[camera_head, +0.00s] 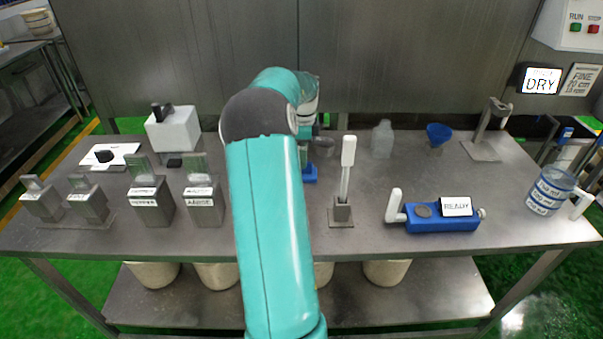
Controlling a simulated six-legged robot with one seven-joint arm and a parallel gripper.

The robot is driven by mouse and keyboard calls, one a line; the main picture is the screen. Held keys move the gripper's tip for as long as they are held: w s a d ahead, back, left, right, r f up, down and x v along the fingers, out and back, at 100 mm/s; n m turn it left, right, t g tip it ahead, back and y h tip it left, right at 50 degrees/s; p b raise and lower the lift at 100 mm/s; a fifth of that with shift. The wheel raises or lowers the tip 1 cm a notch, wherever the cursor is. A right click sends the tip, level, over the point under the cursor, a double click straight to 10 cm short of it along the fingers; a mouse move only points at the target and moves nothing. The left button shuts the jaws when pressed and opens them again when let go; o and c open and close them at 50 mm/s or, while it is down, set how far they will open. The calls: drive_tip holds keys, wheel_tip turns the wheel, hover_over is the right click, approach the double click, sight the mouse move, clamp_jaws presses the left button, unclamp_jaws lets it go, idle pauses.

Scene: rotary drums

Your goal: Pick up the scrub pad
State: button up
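My teal arm rises through the middle of the view and bends down at the back of the steel table (375,236). My gripper is mostly hidden behind my own arm links, so I cannot see its fingertips or whether it holds anything. I cannot clearly tell which thing is the scrub pad. A small dark flat piece (174,162) lies in front of the white box, and a dark block (104,156) sits on a white plate at the left. A blue item (310,174) shows just right of my arm, partly hidden.
Labelled metal containers (151,203) stand at the left front. A white-handled tool (347,172) stands upright in a holder.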

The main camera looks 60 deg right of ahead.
sight(303, 172)
wheel_tip(303, 172, down, 8)
drive_tip(key=shift+r, duration=0.15)
drive_tip(key=c, duration=1.1)
drive_tip(key=shift+r, duration=0.1)
wheel_tip(303, 172, up, 18)
drive_tip(key=o, duration=0.5)
drive_tip(key=c, duration=0.4)
drive_tip(key=shift+o, duration=0.2)
